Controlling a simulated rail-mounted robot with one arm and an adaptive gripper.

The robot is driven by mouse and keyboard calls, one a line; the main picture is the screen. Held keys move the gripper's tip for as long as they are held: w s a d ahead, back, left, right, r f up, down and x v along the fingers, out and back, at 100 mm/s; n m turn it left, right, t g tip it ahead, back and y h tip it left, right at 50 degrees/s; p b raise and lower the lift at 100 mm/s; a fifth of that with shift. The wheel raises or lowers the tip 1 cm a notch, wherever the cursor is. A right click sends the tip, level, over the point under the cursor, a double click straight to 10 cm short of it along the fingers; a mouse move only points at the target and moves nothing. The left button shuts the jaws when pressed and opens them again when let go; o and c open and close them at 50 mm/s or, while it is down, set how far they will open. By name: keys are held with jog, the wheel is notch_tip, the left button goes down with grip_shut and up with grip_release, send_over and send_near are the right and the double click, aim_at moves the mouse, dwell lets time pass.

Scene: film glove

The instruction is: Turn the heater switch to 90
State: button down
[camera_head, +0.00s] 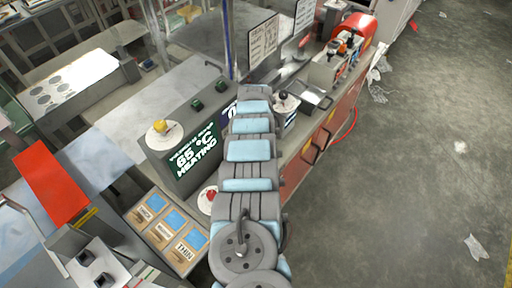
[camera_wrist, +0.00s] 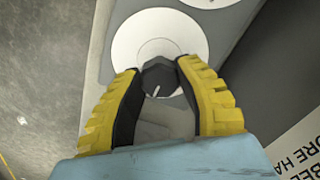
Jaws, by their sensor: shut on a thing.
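The heater switch is a dark knob (camera_wrist: 158,76) with a short white mark, set on a round white dial plate (camera_wrist: 133,40) in the wrist view. My gripper (camera_wrist: 159,70) has yellow ribbed fingers with black inner pads, one on each side of the knob, closed on it. In the head view my arm hides the gripper and the knob. A green display (camera_head: 195,152) on the grey control box reads "65 °C HEATING". The small print above it is hard to read.
A red-and-white round control (camera_head: 208,197) is close left of my arm. Labelled wooden boxes (camera_head: 163,230) stand in front.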

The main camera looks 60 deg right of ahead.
jog(key=shift+f, duration=0.1)
jog(key=c, duration=0.6)
grip_release()
notch_tip(320, 180, up, 12)
jog(key=shift+r, duration=0.1)
dwell(0.4)
